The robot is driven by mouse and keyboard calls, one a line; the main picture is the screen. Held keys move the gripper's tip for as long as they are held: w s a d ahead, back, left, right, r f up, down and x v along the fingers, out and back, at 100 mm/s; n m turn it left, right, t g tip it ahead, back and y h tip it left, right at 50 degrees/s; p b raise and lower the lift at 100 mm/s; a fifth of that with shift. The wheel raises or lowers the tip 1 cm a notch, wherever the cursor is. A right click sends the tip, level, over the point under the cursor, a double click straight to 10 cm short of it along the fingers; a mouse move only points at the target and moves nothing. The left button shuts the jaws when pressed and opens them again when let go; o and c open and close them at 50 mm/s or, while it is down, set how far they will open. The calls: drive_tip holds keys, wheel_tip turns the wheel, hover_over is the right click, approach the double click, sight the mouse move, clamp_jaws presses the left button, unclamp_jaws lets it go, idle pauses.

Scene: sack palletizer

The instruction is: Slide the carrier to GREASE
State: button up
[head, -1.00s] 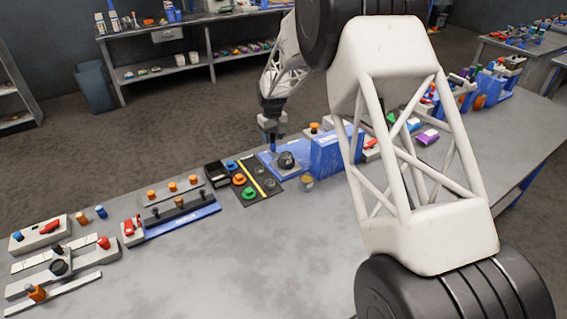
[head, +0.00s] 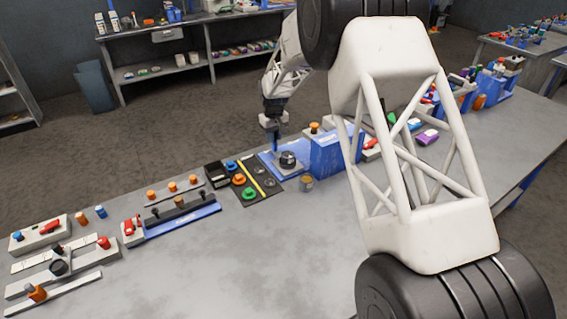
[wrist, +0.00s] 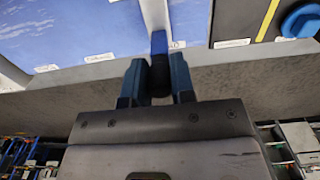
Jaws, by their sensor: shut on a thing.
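My gripper (wrist: 157,85) is shut on a dark upright handle with a blue part (wrist: 158,44), which appears to belong to the carrier. In the head view my gripper (head: 274,144) is down at the left part of a blue panel (head: 268,162). In the wrist view the blue panel (wrist: 60,30) has small white labels along its edge, too blurred to read, so I cannot tell which is GREASE. A pale strip (wrist: 155,12) runs away from the handle between the blue areas. The rest of the carrier is hidden.
A blue box (head: 325,155) stands further right. A black board with coloured knobs (head: 240,179) lies left. The front table is clear.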

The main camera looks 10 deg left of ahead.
drive_tip(key=shift+w+d, duration=3.6)
drive_tip(key=shift+w, duration=0.05)
drive_tip(key=shift+w+d+r, duration=0.15)
drive_tip(key=shift+w+d, duration=0.25)
drive_tip(key=shift+d, duration=0.15)
drive_tip(key=shift+s+a, duration=0.8)
drive_tip(key=shift+a, duration=0.1)
drive_tip(key=shift+f, duration=0.2)
